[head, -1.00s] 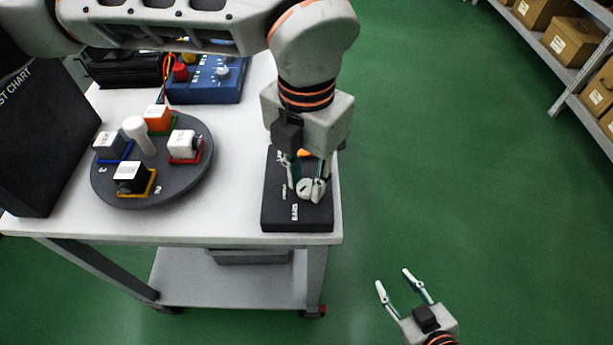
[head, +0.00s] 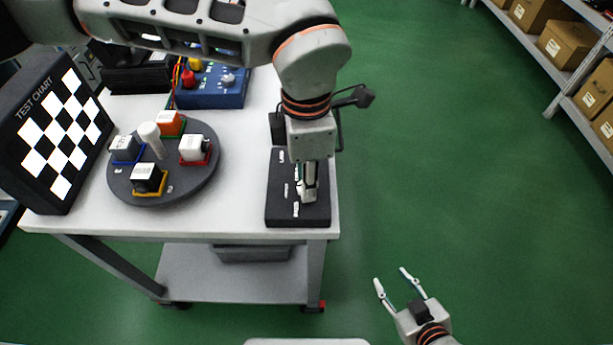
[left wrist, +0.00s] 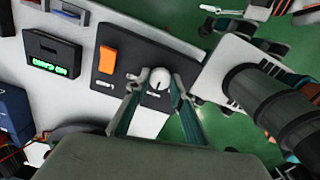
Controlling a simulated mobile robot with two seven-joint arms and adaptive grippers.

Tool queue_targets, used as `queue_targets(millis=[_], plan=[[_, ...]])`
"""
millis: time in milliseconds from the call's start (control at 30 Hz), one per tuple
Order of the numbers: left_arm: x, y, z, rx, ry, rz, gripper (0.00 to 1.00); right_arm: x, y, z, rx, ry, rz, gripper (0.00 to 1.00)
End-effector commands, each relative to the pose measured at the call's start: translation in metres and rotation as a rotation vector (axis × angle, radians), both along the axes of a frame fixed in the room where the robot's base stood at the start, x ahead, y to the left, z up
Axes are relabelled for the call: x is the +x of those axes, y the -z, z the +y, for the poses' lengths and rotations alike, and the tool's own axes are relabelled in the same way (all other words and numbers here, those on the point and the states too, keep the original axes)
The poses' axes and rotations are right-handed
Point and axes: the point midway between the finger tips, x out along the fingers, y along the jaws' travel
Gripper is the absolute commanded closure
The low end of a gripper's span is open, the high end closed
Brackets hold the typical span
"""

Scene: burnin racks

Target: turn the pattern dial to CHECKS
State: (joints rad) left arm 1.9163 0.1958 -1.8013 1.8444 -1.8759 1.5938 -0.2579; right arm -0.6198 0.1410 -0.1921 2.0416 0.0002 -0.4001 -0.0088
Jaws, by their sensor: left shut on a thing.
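The white round pattern dial (left wrist: 160,78) sits on a dark control box (head: 274,207) at the table's front right corner. My left gripper (head: 308,192) reaches down over the box and is shut on the dial. In the left wrist view its fingers (left wrist: 157,86) lie on either side of the dial; a dark pointer mark shows on it, but the small labels are hard to read. The test chart panel (head: 58,135) at the left shows a black and white checkerboard. My right gripper (head: 390,277) is open and empty over the green floor.
A round grey turntable (head: 190,192) carries several coloured-base blocks and a white post. A blue box with knobs (head: 212,92) stands behind it. An orange switch (left wrist: 108,60) is beside the dial. Shelves with cartons (head: 570,40) stand far right; the floor between is clear.

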Motion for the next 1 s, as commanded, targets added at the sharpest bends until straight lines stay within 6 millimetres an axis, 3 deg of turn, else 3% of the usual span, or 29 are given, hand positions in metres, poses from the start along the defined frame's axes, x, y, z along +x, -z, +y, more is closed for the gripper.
queue_targets(millis=[633, 667, 700, 733, 1000], plan=[[-0.0001, 0.0004, 0.0001, 0.001, 0.052, 0.001, 0.99, 0.0001, -0.0018, 0.0011, 0.001, -0.002, 0.000, 0.60], [-0.0002, 0.0004, 0.0001, 0.001, 0.052, 0.001, 0.75, 0.0000, -0.0018, 0.0012, 0.001, -0.002, 0.000, 0.60], [-0.0001, 0.0004, 0.0001, 0.001, 0.052, 0.001, 0.64, -0.0001, -0.0016, 0.0011, 0.001, -0.002, 0.000, 0.60], [-0.0002, 0.0003, 0.0000, 0.001, 0.052, 0.001, 0.60, -0.0002, -0.0016, 0.0011, 0.001, -0.002, 0.000, 0.60], [-0.0002, 0.0002, -0.0001, 0.000, 0.052, 0.000, 0.60, -0.0013, -0.0010, 0.0011, 0.001, -0.002, 0.002, 0.60]])
